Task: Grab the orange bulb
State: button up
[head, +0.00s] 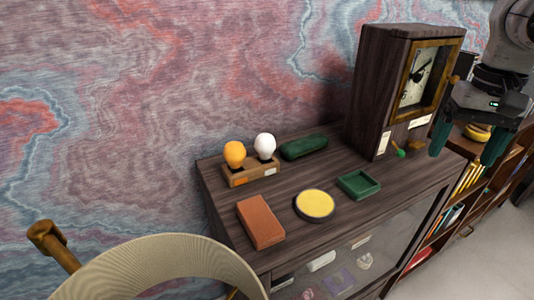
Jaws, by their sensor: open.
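The orange bulb (235,153) stands upright on a small wooden base (250,173) at the back left of the dark wooden cabinet top. A white bulb (265,145) stands right beside it on the same base. My gripper (466,148) hangs at the far right of the head view, beyond the tall clock case and well away from the orange bulb. Its two green fingers are apart and nothing shows between them.
The cabinet top (290,205) also bears a brown block (261,222), a round yellow disc (314,204), a green tray (358,184), a dark green case (304,146) and a tall clock (383,85). A lampshade (160,268) fills the lower left. Shelves (462,200) stand at right.

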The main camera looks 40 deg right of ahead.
aim_at(235, 152)
jog(key=i+j, duration=1.15)
jog(key=i, duration=0.05)
